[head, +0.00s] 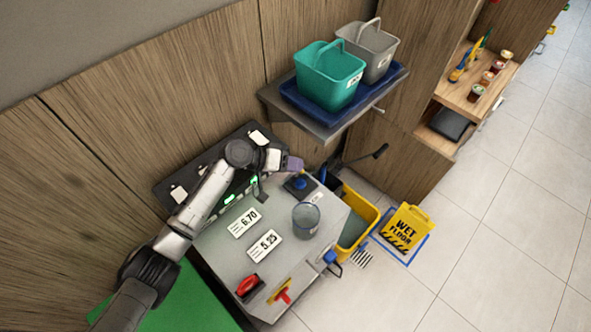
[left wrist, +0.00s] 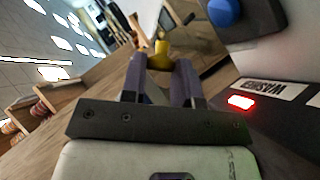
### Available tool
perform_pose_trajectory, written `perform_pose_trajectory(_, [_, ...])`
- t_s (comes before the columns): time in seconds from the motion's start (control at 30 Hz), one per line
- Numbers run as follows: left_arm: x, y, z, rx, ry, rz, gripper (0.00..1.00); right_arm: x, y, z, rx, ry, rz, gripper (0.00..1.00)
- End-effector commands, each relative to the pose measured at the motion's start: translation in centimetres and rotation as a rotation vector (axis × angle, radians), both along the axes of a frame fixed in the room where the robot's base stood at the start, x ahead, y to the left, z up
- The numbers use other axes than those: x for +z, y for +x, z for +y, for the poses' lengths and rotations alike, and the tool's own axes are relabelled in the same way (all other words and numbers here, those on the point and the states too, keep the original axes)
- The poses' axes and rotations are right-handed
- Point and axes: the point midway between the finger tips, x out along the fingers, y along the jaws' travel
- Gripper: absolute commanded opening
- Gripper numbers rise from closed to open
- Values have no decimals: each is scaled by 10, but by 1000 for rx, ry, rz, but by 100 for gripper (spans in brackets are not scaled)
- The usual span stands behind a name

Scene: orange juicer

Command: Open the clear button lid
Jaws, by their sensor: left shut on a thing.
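A blue button (head: 300,183) sits on a dark base at the far right of the grey counter (head: 215,262). The blue button also shows at the top right of the left wrist view (left wrist: 225,12). My left gripper (head: 297,165) is right beside the button, above the counter. In the left wrist view its fingers (left wrist: 160,62) are shut on a small yellow piece (left wrist: 161,54) between the tips. I cannot make out a clear lid surface, so whether the yellow piece belongs to it cannot be told. My right gripper is not in view.
A clear bluish cylinder (head: 306,220), price cards (head: 265,245) and red-handled tools (head: 283,292) are on the counter. A shelf with teal (head: 328,75) and grey buckets (head: 369,48) hangs beyond. A yellow bucket (head: 357,222) and wet-floor sign (head: 407,230) stand at right.

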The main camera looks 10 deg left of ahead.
Motion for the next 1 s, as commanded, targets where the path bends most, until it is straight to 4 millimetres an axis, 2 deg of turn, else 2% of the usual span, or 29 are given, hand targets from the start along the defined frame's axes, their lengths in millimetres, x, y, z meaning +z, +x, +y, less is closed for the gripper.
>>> perform_pose_trajectory(0.1, [-2,5,6,1,-74,56,0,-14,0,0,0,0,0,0])
perform_pose_trajectory(0.5, [0,17,21,-1,-261,202,0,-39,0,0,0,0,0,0])
perform_pose_trajectory(1.0, [2,21,26,0,-321,251,0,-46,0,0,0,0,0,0])
